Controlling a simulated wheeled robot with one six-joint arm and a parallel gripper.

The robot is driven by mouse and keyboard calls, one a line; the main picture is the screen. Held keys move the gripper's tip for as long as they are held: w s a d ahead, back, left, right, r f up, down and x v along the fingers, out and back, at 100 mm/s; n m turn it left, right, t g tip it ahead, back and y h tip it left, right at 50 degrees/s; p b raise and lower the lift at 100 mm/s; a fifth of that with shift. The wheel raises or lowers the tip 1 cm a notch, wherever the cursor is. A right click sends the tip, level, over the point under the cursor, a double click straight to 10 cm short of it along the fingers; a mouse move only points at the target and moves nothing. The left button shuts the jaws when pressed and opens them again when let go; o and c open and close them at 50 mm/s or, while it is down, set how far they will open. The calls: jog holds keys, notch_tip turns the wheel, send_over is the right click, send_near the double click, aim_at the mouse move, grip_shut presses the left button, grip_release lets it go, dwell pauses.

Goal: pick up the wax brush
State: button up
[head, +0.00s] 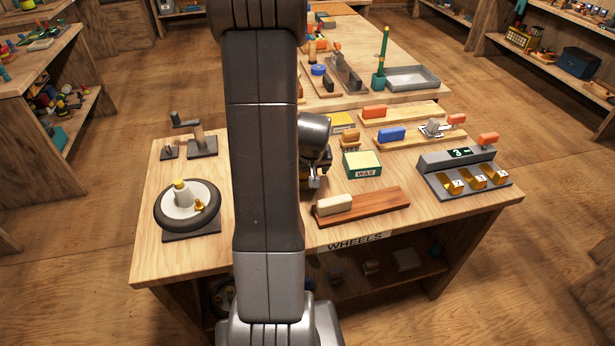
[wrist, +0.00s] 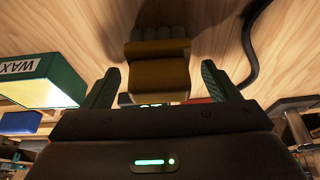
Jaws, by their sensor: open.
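A brown block with a ridged grey end, which looks like the wax brush (wrist: 156,52), lies on the bench in the wrist view. It sits between and beyond my two fingertips, with its near end closest to the jaws. My gripper (wrist: 160,72) is open, with a finger on each side and a gap to the block. In the head view my gripper (head: 314,182) points down just left of the green wax box (head: 362,170). There my arm hides most of the brown block. The wax box also shows at the left of the wrist view (wrist: 50,88).
A wooden board with a cream block (head: 334,205) lies in front of the wax box. A wheel (head: 187,206) lies at left.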

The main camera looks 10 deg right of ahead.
jog(key=c, duration=1.1)
notch_tip(320, 180, up, 10)
jog(key=shift+f, duration=0.1)
jog(key=o, duration=0.4)
jog(key=shift+c, duration=1.3)
